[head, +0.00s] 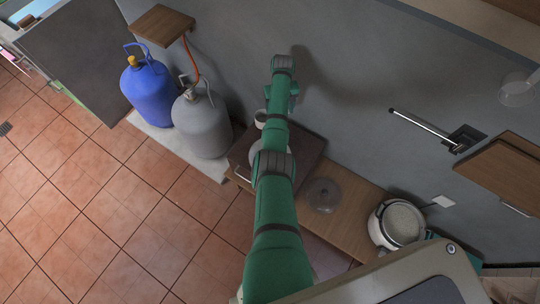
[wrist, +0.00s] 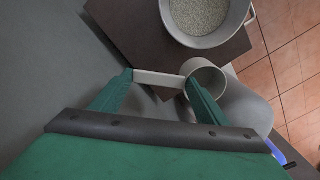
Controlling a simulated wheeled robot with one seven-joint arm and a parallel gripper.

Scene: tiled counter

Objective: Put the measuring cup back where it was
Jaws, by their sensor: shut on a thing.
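The measuring cup (wrist: 207,72) is a small pale cup with a long flat handle. In the wrist view my gripper (wrist: 158,79) is shut on it, with the handle between the green fingers and the cup at the right finger. The cup appears to be held above the surface, beside a pale bowl of rice grains (wrist: 205,14). In the head view the cup (head: 260,117) shows as a small white shape left of my arm, and my arm hides the fingers. The bowl (head: 254,153) is partly hidden by my arm there.
A dark board (head: 308,146) lies on the wooden counter (head: 345,222). Grey (head: 202,125) and blue (head: 150,92) gas cylinders stand left. The wall is close behind my gripper.

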